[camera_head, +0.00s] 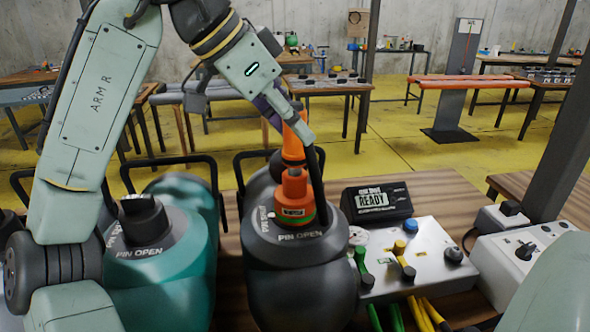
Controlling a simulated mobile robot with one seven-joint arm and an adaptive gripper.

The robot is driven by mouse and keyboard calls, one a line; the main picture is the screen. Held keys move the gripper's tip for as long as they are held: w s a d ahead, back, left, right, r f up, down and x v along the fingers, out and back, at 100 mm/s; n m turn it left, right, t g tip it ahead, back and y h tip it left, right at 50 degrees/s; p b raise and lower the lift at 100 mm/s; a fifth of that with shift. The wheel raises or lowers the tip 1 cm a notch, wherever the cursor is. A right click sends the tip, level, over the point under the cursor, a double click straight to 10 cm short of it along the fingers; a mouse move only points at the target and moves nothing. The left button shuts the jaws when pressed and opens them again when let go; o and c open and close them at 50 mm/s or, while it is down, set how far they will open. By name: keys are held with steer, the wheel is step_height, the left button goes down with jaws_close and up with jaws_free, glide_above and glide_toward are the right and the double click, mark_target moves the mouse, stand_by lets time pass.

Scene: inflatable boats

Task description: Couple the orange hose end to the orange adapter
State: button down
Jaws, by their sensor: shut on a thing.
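My gripper (290,118) is shut on the orange hose end (293,146), which points down. The black hose (318,185) hangs from it on the right side. The orange adapter (294,196) stands upright on the valve of the dark grey boat (300,282), inside a ring lettered PIN SHUT and PIN OPEN. The hose end is directly above the adapter and overlaps its top in this view; I cannot tell whether they touch or are joined. My fingers partly hide the hose end.
A teal boat (170,270) with a black valve cap (143,220) lies to the left. A black display reading READY (376,202) and a grey panel (430,238) with coloured valves and hoses stand right. A white box (530,250) is farther right, near a dark post (550,145).

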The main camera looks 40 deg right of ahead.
steer(key=shift+f+b, duration=0.55)
steer(key=shift+f, duration=0.4)
stand_by(0.5)
steer(key=c, duration=1.2)
jaws_free()
steer(key=v, duration=1.2)
